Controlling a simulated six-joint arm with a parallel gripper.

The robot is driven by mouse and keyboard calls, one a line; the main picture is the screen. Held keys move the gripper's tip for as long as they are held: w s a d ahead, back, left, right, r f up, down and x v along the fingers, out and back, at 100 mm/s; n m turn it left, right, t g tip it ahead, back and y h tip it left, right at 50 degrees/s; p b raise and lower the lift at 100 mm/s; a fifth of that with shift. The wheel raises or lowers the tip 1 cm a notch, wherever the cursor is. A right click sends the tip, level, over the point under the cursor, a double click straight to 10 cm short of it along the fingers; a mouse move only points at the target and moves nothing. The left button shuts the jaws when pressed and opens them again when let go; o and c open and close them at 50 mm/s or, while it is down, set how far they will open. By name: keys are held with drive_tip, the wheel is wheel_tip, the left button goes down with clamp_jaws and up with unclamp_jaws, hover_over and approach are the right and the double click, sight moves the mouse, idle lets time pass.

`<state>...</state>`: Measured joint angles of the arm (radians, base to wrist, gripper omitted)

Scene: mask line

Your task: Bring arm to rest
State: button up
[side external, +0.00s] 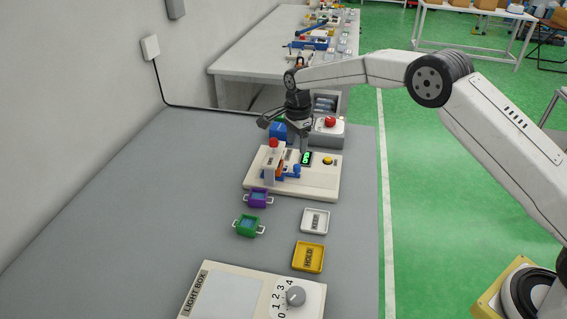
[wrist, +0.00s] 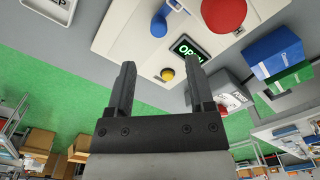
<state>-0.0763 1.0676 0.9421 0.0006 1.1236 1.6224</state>
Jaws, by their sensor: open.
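My gripper (wrist: 160,88) is open and empty; its two dark fingers stand apart in the wrist view. In the side external view my gripper (side external: 286,132) is above the far end of the grey table, over a cream machine (side external: 318,185). That machine has a red knob (side external: 273,143), a blue knob (side external: 296,170), a yellow button (side external: 327,161) and a lit green display (side external: 306,158). The display also shows in the wrist view (wrist: 186,47), partly behind a finger. My fingertips appear clear of the machine, but the exact gap is hard to tell.
A purple holder (side external: 258,198) and a green holder (side external: 247,225) sit left of a white KEEP tray (side external: 315,221) and a yellow HOLD tray (side external: 308,257). A light box (side external: 250,296) with a dial is nearest. A box with a red button (side external: 330,122) stands beyond the machine. The table's left side is clear.

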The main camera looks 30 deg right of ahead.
drive_tip(key=shift+s+d+r+n, duration=0.2)
drive_tip(key=shift+s+r+n, duration=0.25)
drive_tip(key=shift+s+n, duration=0.05)
drive_tip(key=s+d+r+n+t, duration=0.1)
drive_tip(key=s+n, duration=0.7)
drive_tip(key=s, duration=0.8)
drive_tip(key=s+d+r+n+t, duration=0.1)
drive_tip(key=s+n, duration=0.7)
drive_tip(key=s, duration=0.8)
drive_tip(key=shift+s+d+r+n+t, duration=0.15)
drive_tip(key=shift+d+r+n+t, duration=0.2)
drive_tip(key=shift+d+r, duration=0.55)
